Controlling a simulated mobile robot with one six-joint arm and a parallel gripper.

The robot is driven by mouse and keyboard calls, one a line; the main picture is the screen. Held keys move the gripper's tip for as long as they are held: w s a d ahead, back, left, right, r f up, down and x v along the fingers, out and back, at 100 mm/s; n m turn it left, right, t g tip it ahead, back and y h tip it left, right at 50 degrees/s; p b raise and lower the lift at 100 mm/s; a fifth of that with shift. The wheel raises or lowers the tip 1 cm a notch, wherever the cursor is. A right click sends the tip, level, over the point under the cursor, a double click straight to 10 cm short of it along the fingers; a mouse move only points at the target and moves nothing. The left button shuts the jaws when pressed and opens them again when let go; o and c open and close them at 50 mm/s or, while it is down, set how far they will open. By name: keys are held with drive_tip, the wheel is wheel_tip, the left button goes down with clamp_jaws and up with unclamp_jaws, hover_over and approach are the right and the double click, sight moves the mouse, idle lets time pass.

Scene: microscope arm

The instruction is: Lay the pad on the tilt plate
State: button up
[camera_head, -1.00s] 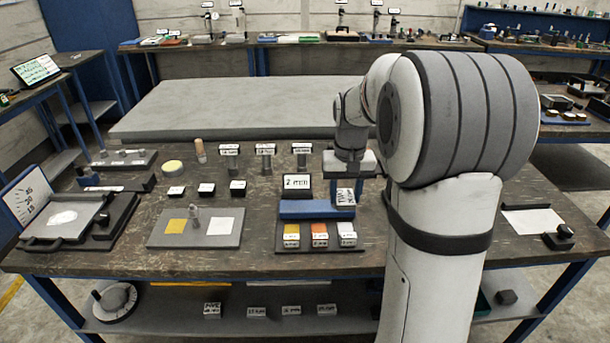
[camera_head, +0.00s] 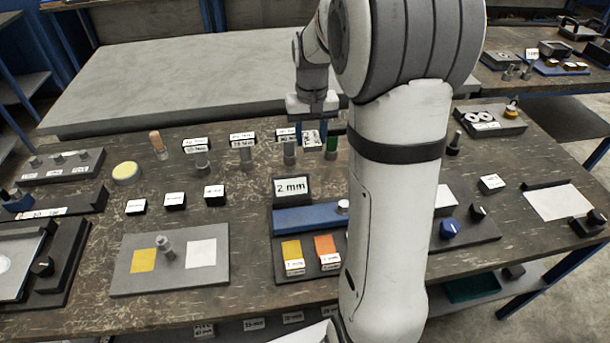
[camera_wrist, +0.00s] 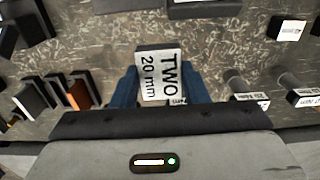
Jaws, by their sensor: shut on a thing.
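My gripper (camera_wrist: 160,92) is shut on a small block labelled "TWO 20 mm" (camera_wrist: 160,72), between two blue fingers. In the head view the labelled block (camera_head: 311,139) is held over the back of the bench, beside a row of labelled posts. A round pale yellow disc (camera_head: 126,172) lies on the bench at left; I cannot tell whether it is the pad. What looks like the tilt plate (camera_head: 22,246), a grey plate with a white spot and a dark knob, is cut off by the left edge.
A blue block (camera_head: 308,219) with a "2 mm" sign stands mid-bench, behind yellow and orange labelled blocks. A grey board (camera_head: 215,274) with yellow and white squares lies front left. Labelled posts (camera_head: 246,154) stand close to my gripper. My arm hides part of the bench.

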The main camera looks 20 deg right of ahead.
wheel_tip(320, 180, down, 16)
drive_tip(key=shift+f, duration=0.2)
idle(0.4)
drive_tip(key=shift+f, duration=0.2)
drive_tip(key=o, duration=1.3)
drive_tip(key=shift+r, duration=0.1)
